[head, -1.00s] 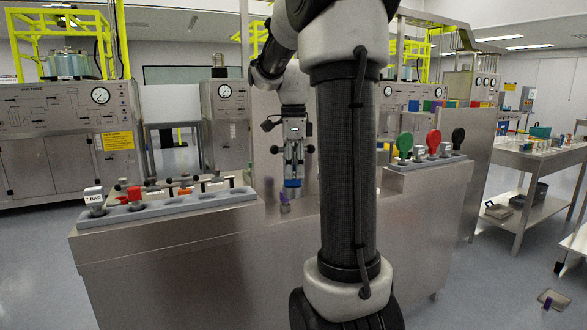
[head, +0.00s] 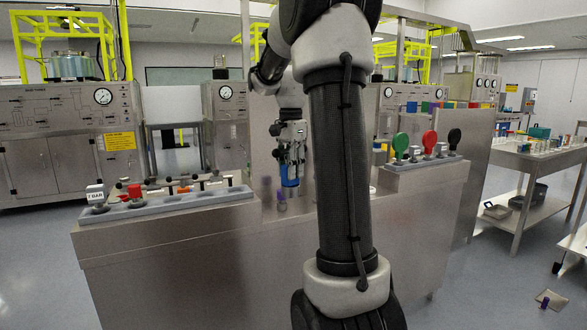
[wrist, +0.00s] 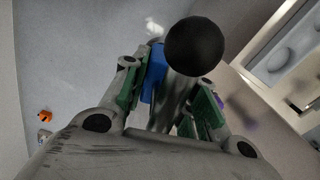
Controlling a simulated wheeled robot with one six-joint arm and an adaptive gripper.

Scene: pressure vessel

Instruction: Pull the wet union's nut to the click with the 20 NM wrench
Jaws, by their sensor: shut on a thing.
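My gripper (head: 290,168) hangs over the recessed middle of the steel bench. It is shut on a grey tool with a blue part (head: 290,182). In the wrist view the tool's blue part (wrist: 154,72) and a round black end (wrist: 193,46) show between the green-padded fingers (wrist: 165,100). I cannot read a torque value on it, so which wrench it is stays unclear. A small purple-topped fitting (head: 281,201) stands just left of and below the tool. I cannot make out the wet union or its nut.
Green (head: 401,143), red (head: 429,141) and black (head: 454,137) round handles stand on the right ledge. An orange thing (wrist: 44,116) shows in the wrist view. My arm hides the bench's middle right.

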